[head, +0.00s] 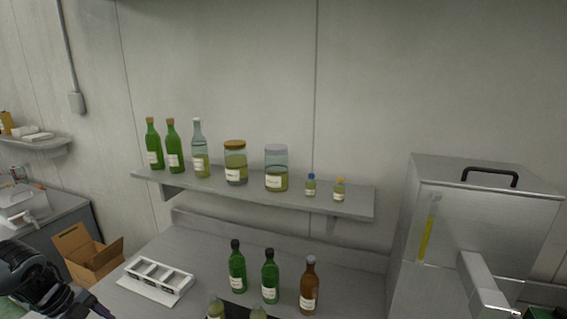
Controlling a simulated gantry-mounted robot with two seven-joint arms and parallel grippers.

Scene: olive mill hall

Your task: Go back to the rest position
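Part of my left arm, dark and jointed, comes in at the lower left corner of the head view. Its gripper fingers are not visible; they seem to be cut off by the bottom edge. My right gripper is not in view. The task names no object.
A shelf (350,201) holds bottles and jars. Below it, a counter (200,244) carries a white slotted rack (160,278), green bottles (237,270) and a brown bottle (309,289). A steel tank (490,215) stands right, a cardboard box (87,256) left.

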